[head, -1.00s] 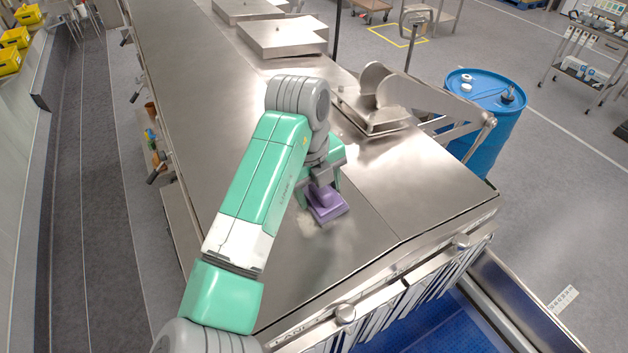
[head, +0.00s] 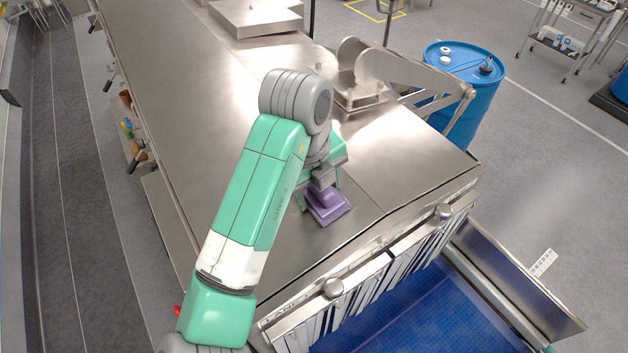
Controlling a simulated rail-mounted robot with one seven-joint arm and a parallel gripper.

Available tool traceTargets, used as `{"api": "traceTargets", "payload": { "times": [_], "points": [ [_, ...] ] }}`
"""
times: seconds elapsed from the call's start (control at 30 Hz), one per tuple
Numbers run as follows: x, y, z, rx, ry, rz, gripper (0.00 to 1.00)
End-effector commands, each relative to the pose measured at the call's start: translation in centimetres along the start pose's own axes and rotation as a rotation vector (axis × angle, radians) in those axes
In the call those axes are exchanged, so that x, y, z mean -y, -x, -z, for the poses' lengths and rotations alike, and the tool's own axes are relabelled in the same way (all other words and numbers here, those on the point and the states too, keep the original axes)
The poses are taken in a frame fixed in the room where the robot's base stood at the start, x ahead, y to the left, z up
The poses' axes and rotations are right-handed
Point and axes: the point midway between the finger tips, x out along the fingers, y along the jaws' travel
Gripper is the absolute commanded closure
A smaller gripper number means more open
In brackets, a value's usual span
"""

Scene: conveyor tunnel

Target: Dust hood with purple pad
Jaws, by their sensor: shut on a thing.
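The hood (head: 215,110) is a long brushed-metal tunnel cover with a flat top. The purple pad (head: 329,209) lies flat against the hood top near its front end. My gripper (head: 323,185) is above the pad, shut on its raised grip. The fingertips are partly hidden by my wrist and the pad. No clear dust patch shows around the pad now; the metal under the pad and behind my arm is hidden.
A metal hatch with a bracket arm (head: 405,70) stands on the hood's right side. Raised metal plates (head: 255,18) lie farther back. Strip curtains (head: 400,270) hang at the front edge above a blue belt (head: 400,318). A blue drum (head: 468,95) stands at right.

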Motion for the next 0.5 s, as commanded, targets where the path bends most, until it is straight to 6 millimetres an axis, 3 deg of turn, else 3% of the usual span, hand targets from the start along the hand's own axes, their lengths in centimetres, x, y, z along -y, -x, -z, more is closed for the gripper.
{"api": "traceTargets", "payload": {
  "times": [0.3,0.5],
  "points": [
    [0.0,-0.3,2.8,0.000,-0.002,0.001,0.69],
    [0.0,-0.4,3.6,-0.001,-0.001,-0.001,0.69]
  ]
}}
